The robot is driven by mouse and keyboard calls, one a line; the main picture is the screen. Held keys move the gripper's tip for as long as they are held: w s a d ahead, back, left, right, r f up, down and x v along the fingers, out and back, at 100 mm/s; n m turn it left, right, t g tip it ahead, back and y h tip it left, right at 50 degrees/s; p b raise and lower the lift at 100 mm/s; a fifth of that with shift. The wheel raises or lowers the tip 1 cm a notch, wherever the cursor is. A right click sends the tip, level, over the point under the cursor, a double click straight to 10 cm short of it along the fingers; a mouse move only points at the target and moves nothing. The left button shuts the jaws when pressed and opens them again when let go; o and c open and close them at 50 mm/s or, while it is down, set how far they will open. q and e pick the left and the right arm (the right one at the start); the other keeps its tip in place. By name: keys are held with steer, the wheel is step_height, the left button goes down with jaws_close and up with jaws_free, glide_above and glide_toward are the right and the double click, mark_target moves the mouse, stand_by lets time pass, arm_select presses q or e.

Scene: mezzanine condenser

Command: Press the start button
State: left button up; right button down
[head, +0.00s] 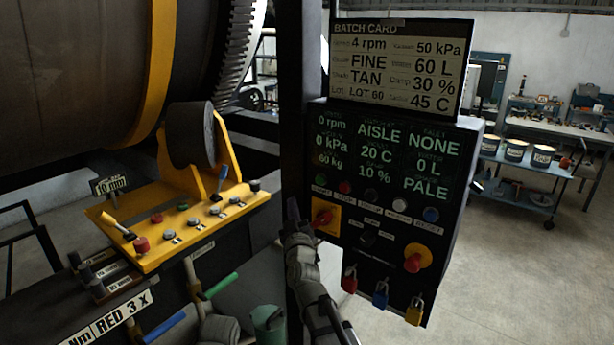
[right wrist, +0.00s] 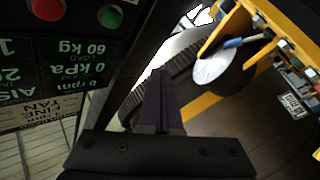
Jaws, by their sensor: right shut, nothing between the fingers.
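The control panel (head: 385,150) has a row of buttons under its screen. The green start button (head: 321,180) is at the left end of that row, with a small label below it. It also shows in the right wrist view (right wrist: 110,16), at the top left, next to a red button (right wrist: 47,9). My right gripper (head: 293,205) is shut and empty, to the left of and a little below the green button in the head view. In the right wrist view its fingers (right wrist: 160,88) point up the picture, apart from the green button. My left gripper is not in view.
A dark post (head: 300,90) stands close to the panel's left side. A yellow control console (head: 150,262) with buttons and levers is at the left, below a large drum (head: 75,70). A red knob on a yellow plate (head: 323,217) is just right of my gripper. Padlocks (head: 380,297) hang below.

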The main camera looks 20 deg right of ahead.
mark_target(320, 180)
steer(key=shift+w+d+r+h, duration=0.2)
steer(key=shift+d+r+h, duration=0.2)
steer(key=shift+r, duration=0.2)
steer(key=w+d, duration=0.5)
steer(key=d, duration=0.2)
steer(key=shift+w, duration=0.2)
stand_by(2.1)
steer(key=shift+w+d+m, duration=0.25)
steer(key=shift+d+m, duration=0.05)
